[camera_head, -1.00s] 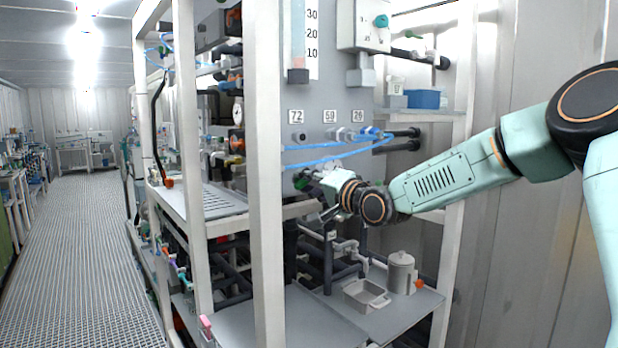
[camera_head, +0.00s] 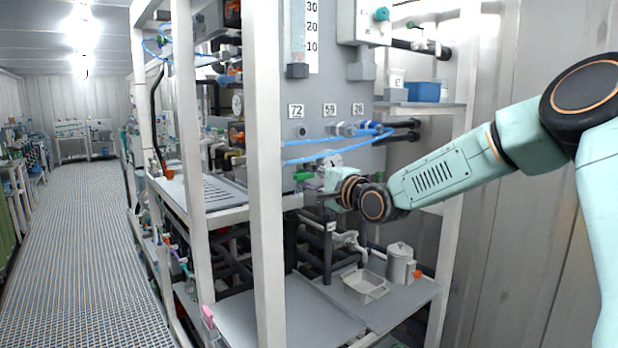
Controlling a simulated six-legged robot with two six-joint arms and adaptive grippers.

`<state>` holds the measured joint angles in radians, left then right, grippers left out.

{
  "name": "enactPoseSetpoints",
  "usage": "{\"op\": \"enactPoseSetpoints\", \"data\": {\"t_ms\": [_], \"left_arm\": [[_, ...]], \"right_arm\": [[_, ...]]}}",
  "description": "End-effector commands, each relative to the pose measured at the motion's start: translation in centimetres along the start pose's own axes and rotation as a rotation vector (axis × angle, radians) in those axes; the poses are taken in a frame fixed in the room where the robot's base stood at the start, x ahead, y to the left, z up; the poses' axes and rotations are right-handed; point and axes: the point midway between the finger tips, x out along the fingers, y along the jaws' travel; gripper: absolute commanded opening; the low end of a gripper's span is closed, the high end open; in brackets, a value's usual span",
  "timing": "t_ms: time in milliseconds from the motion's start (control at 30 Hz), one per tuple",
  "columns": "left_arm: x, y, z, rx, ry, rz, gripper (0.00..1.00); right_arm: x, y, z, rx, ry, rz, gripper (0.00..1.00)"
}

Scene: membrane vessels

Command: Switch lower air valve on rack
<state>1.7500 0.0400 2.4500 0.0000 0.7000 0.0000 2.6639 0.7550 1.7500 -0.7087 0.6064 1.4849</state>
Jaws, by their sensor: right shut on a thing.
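My right gripper (camera_head: 318,192) reaches in from the right to the grey panel (camera_head: 345,90) of the rack, below the blue hoses. Its fingers are small and partly hidden by the wrist. A green valve handle (camera_head: 303,174) shows at the fingertips, and the gripper appears shut on it. How far the handle is turned cannot be told. My left gripper is not in view.
A white rack post (camera_head: 266,240) stands just left of the gripper. Blue hoses (camera_head: 325,157) run above it. Below are dark pipes (camera_head: 328,255), a grey tray (camera_head: 364,288) and a lidded can (camera_head: 400,264) on a shelf. The grated aisle (camera_head: 85,250) at left is clear.

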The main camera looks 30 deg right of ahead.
Motion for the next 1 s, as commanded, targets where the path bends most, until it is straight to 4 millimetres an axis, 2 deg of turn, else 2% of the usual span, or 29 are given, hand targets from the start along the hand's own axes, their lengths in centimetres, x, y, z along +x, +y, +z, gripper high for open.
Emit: {"op": "enactPoseSetpoints", "data": {"t_ms": [267, 300, 567, 1000], "left_arm": [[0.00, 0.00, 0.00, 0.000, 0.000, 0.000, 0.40], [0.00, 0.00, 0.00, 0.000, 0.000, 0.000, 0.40], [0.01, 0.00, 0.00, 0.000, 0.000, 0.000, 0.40], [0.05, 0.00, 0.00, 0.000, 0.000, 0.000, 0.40]], "right_arm": [[0.01, -0.09, 0.03, 0.000, 0.000, -0.002, 0.00], [0.01, -0.09, 0.03, 0.000, 0.000, -0.002, 0.30], [0.01, -0.08, 0.00, -0.001, 0.000, -0.001, 0.52], [0.01, -0.03, -0.02, -0.008, 0.001, -0.001, 0.52]]}}
